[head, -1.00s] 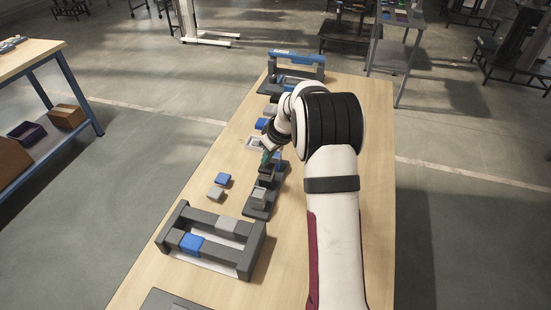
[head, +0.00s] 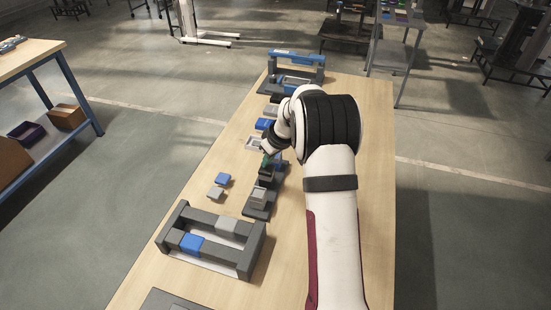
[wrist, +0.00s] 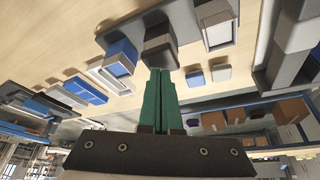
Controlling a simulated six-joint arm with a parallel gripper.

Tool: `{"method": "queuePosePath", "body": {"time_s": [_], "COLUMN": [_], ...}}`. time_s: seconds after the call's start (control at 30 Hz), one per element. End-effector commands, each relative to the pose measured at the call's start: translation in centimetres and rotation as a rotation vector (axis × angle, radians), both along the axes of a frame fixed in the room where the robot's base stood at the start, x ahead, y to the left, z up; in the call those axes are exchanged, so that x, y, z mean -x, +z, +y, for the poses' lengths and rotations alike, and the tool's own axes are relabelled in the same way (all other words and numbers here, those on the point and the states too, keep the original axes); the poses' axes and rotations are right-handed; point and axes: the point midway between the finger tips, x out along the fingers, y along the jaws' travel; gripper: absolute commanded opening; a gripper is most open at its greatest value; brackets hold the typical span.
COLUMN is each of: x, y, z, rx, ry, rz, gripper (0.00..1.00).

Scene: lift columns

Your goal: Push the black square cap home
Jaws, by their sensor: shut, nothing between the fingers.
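The black square cap (wrist: 158,54) is the dark block at the fingertips in the wrist view. It sits on a dark base between a blue block (wrist: 121,55) and a grey block (wrist: 218,33). In the head view the black cap (head: 266,171) shows just below my gripper (head: 267,160), partly hidden by it. My gripper's green fingers (wrist: 160,75) are shut together with nothing between them. Their tips are at the near edge of the cap; I cannot tell whether they touch it. How deep the cap sits is not clear.
A grey frame with two rails (head: 250,262) carrying blue and grey blocks stands at the near left. A loose blue block (head: 223,180) and a loose grey one (head: 215,193) lie left of the column row. A blue-topped frame (head: 296,56) stands at the far end. The table's right side is clear.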

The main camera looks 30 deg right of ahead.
Motion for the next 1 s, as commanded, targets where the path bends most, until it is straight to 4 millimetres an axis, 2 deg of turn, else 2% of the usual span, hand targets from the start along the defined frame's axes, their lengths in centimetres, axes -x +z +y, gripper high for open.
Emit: {"method": "queuePosePath", "body": {"time_s": [0.47, 1.0], "x": [0.0, 0.0], "y": [0.1, 6.7], "z": [0.0, 0.0], "rx": [0.0, 0.001], "ry": [0.0, 0.001], "rz": [-0.001, -0.002], "gripper": [0.0, 0.0]}}
